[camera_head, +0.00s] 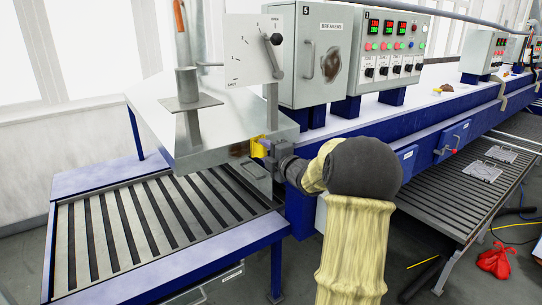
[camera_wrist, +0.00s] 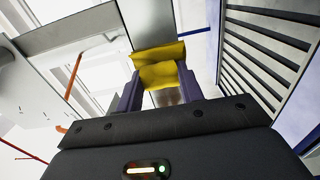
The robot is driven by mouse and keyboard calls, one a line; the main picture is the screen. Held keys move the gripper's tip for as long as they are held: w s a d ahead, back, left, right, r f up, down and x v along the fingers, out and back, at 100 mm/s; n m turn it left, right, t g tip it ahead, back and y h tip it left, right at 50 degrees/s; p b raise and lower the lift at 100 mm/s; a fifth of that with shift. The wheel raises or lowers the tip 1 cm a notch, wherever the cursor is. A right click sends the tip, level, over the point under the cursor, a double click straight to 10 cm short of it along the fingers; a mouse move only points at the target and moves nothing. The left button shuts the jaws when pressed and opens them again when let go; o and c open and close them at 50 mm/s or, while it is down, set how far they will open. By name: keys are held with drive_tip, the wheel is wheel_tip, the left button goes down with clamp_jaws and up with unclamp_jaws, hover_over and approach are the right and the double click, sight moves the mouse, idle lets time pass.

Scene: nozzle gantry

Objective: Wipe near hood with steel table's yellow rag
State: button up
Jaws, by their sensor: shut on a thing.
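The near hood (camera_head: 222,125) is a grey sheet-metal box with a sloping top, above the near slatted table. My gripper (camera_head: 264,149) is at the hood's right end face, shut on the yellow rag (camera_head: 257,146). The rag also shows in the wrist view (camera_wrist: 162,74), folded between the two purple fingers and up against the grey metal. I cannot tell whether it presses on the metal. A brown smear (camera_head: 239,150) shows on the hood face just left of the rag. A brownish patch (camera_wrist: 168,97) shows between the fingers in the wrist view.
The slatted table (camera_head: 108,225) with a blue frame lies below the hood. A grey breaker box (camera_head: 309,85) with a brown stain and a control box (camera_head: 390,50) stand behind my arm. A second slatted table (camera_head: 470,185) is at right. A red bag (camera_head: 495,262) lies on the floor.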

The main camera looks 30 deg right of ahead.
drive_tip(key=shift+a, duration=0.15)
drive_tip(key=a+b, duration=0.3)
drive_tip(key=shift+f, duration=0.15)
drive_tip(key=shift+a+r, duration=0.1)
drive_tip(key=shift+r, duration=0.1)
idle(0.4)
drive_tip(key=shift+a+f+b, duration=0.15)
drive_tip(key=shift+a+b, duration=0.35)
drive_tip(key=shift+b, duration=0.15)
drive_tip(key=shift+a+b, duration=0.95)
drive_tip(key=shift+a, duration=0.25)
